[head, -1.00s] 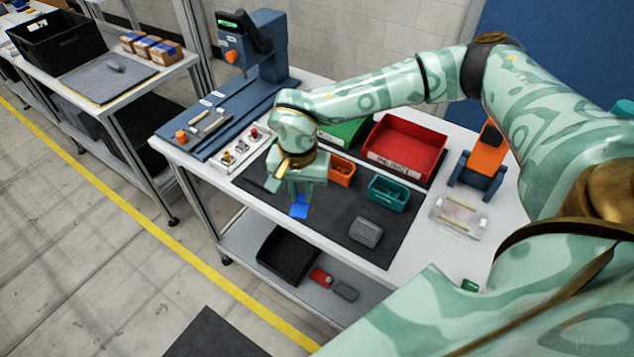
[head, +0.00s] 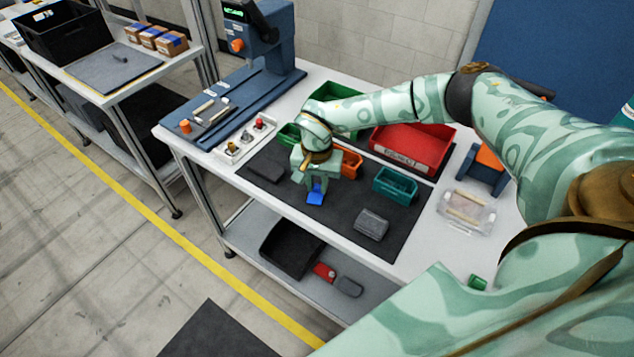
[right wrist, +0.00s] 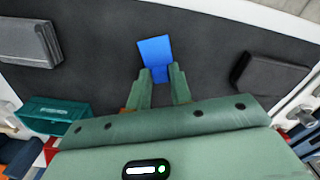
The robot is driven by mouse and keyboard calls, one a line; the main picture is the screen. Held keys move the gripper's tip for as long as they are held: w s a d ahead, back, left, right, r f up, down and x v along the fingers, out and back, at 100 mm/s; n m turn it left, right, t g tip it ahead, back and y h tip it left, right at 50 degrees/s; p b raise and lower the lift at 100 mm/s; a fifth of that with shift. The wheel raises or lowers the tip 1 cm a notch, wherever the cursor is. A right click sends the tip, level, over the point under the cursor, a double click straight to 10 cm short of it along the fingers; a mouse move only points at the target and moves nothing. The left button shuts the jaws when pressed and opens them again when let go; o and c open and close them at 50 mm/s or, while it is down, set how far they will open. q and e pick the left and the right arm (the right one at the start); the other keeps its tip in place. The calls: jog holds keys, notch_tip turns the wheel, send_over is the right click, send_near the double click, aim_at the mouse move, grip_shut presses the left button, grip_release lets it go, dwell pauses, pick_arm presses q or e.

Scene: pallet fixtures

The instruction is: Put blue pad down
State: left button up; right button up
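The blue pad (head: 315,198) is at my right gripper (head: 317,184), over the dark mat (head: 335,218) on the white workbench. In the right wrist view the pad (right wrist: 154,49) extends beyond the fingertips, and its narrow raised part sits between the two green fingers. My right gripper (right wrist: 161,75) appears shut on that part. The pad looks level and very low over the mat; I cannot tell whether it touches. My left gripper is not in view.
On the mat are a grey case (head: 371,224), a teal bin (head: 395,186), an orange bin (head: 348,162) and a dark flat case (head: 266,172). A red bin (head: 412,148) stands behind. A clear tray (head: 466,212) lies right. Mat left of the grey case is clear.

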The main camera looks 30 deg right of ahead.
aim_at(317, 186)
jog(key=o, duration=0.6)
jog(key=shift+w+f, duration=0.1)
jog(key=shift+c, duration=0.2)
notch_tip(317, 186, up, 12)
jog(key=p, duration=0.1)
jog(key=shift+p, duration=0.3)
